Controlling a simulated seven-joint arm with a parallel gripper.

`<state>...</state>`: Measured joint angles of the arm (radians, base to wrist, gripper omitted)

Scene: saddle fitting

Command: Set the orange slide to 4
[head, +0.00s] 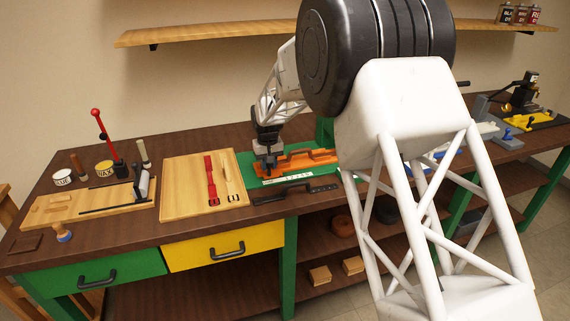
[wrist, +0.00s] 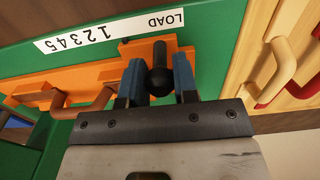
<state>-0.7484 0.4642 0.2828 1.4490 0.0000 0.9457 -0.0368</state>
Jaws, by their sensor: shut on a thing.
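The orange slide (head: 302,161) lies on a green board and carries a dark upright knob (wrist: 160,72). My gripper (wrist: 158,82) is shut on this knob, one blue fingertip on each side. In the head view my gripper (head: 268,163) stands at the slide's left end. A white scale strip (wrist: 105,34) runs along the slide and shows upside down in the wrist view, with digits 1 to 5 and LOAD. A small orange tab (wrist: 124,41) on the slide's edge meets the strip between the digits and LOAD. Its exact reading is hard to tell.
A wooden board (head: 203,185) with a red strap (head: 212,180) lies left of the green board (head: 325,181). A black handle-like piece (head: 283,193) lies at the front.

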